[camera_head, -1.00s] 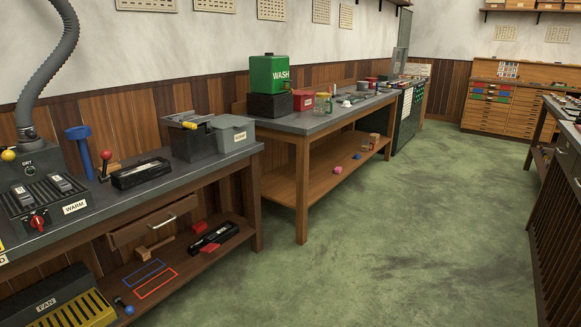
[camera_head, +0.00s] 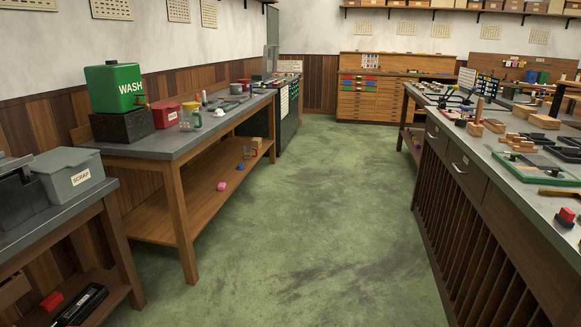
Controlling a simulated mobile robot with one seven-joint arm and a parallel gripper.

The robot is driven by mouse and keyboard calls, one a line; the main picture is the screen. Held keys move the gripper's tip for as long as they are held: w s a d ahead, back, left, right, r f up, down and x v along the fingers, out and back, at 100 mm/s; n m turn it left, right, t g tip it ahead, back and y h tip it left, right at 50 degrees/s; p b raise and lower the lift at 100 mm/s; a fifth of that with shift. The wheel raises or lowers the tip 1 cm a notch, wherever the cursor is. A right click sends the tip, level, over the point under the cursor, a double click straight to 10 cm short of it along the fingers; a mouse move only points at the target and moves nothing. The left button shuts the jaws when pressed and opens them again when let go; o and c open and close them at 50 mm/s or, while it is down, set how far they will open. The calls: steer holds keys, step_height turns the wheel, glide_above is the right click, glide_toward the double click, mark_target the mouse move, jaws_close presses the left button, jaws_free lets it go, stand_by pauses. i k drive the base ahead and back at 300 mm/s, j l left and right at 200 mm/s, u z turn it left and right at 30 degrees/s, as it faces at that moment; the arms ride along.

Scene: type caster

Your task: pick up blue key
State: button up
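I cannot make out a blue key for certain in the head view. A small bluish item (camera_head: 240,166) lies on the lower shelf of the wash bench, too small to identify. A pink block (camera_head: 222,186) lies nearer on the same shelf. My gripper is not in view.
The wash bench (camera_head: 170,147) with a green WASH tank (camera_head: 115,88) is at left. A grey SCRAP bin (camera_head: 68,178) stands on the nearer bench. A long slatted workbench (camera_head: 480,215) with tools fills the right. The green floor (camera_head: 300,230) between is clear.

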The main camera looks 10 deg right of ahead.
mark_target(464, 109)
steer(key=i+z, duration=0.35)
steer(key=i, duration=0.2)
steer(key=i+z, duration=0.35)
steer(key=i, duration=0.2)
steer(key=i+z, duration=0.3)
steer(key=i, duration=0.15)
steer(key=i+j+z, duration=0.25)
steer(key=i, duration=0.2)
steer(key=i+j+z, duration=0.15)
steer(key=i+z, duration=0.15)
steer(key=i+j+z, duration=0.25)
steer(key=i, duration=0.25)
steer(key=i+j+u, duration=0.15)
steer(key=i, duration=1.15)
steer(key=i+j+u, duration=0.2)
steer(key=i, duration=1.1)
